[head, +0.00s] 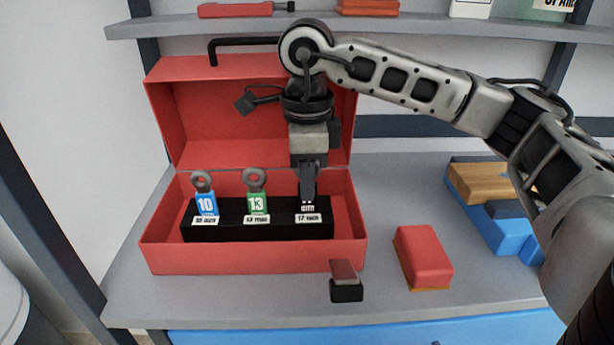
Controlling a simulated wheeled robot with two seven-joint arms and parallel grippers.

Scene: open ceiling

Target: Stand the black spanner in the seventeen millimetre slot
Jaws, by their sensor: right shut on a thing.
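An open red toolbox (160,255) holds a black rack (230,233) with slots labelled 10, 13 and 17. A blue spanner marked 10 (206,203) and a green one marked 13 (257,203) stand upright with grey ring ends up. My right gripper (308,195) points straight down over the slot labelled 17 (308,218), shut on the black spanner (308,208). Only a small dark piece with white marks shows below the fingers. The rest of the spanner is hidden, and I cannot tell how deep it sits. My left gripper is out of view.
The raised lid (230,125) stands behind my right gripper. A red block (423,255) and a small black-and-red item (345,283) lie on the grey bench. A blue-and-wood tool (495,205) is at right. A shelf (170,26) runs above.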

